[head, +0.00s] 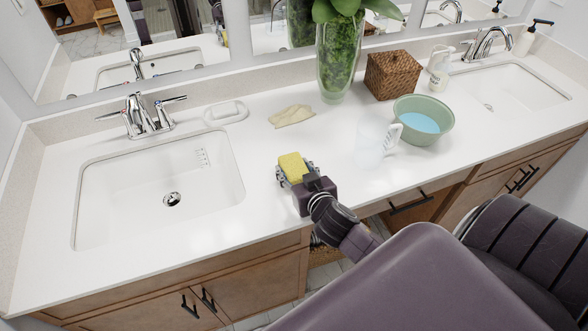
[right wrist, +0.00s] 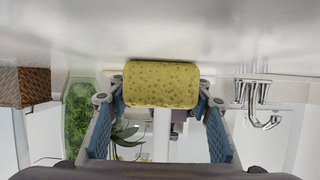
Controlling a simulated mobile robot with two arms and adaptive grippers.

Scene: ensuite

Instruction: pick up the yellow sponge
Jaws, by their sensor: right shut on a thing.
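The yellow sponge (head: 292,167) is at the right gripper's fingers in the head view, over the white counter near its front edge. My right gripper (head: 296,174) is shut on it, with one finger on each side. In the right wrist view the sponge (right wrist: 161,85) sits between the two fingertips (right wrist: 160,98), close to the counter surface. Whether it touches the counter I cannot tell. My left gripper is not in view.
A left sink (head: 130,215) lies left of the gripper. A beige cloth (head: 291,116), a soap dish (head: 226,112), a glass vase (head: 338,62), a wicker box (head: 393,76) and a green basin (head: 440,106) with blue liquid stand behind. A clear mug (head: 378,137) is at right.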

